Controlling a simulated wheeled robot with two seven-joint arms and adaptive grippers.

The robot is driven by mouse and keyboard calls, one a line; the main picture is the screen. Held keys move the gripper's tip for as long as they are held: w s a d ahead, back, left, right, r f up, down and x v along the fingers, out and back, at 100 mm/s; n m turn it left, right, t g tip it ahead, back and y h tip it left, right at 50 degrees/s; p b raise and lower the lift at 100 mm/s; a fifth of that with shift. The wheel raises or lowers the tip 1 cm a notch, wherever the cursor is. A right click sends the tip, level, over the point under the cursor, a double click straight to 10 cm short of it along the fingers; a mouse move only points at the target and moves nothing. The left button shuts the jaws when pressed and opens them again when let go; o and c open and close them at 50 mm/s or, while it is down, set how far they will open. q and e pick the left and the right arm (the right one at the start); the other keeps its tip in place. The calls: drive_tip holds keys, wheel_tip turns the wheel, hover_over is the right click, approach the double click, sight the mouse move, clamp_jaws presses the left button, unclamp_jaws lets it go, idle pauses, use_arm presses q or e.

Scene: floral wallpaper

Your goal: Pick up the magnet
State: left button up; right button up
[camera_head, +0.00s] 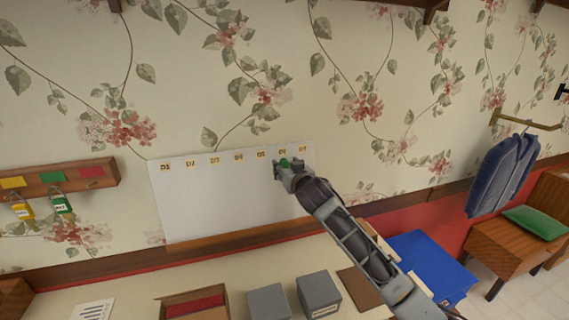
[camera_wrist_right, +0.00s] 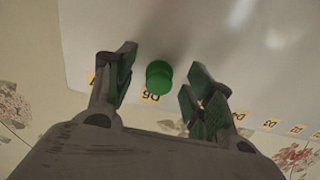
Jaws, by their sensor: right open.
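A green round magnet (camera_head: 284,162) sits on the white board (camera_head: 205,205) on the wall, near the label D6. My right gripper (camera_head: 281,167) is at the board over this spot and partly hides the magnet in the head view. In the right wrist view the magnet (camera_wrist_right: 159,76) stands on the board between the two open fingers of my right gripper (camera_wrist_right: 160,90), closer to the left finger. Neither finger visibly touches it. The label D6 (camera_wrist_right: 151,98) shows just below it. My left gripper is not in view.
Labels D1 to D7 run along the board's top edge. Below are grey boxes (camera_head: 318,292) and a red-lined wooden box (camera_head: 194,304) on the counter. A blue box (camera_head: 430,265) stands at the right.

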drive_tip(key=shift+w+a, duration=0.15)
drive_tip(key=shift+w, duration=0.3)
drive_tip(key=c, duration=0.9)
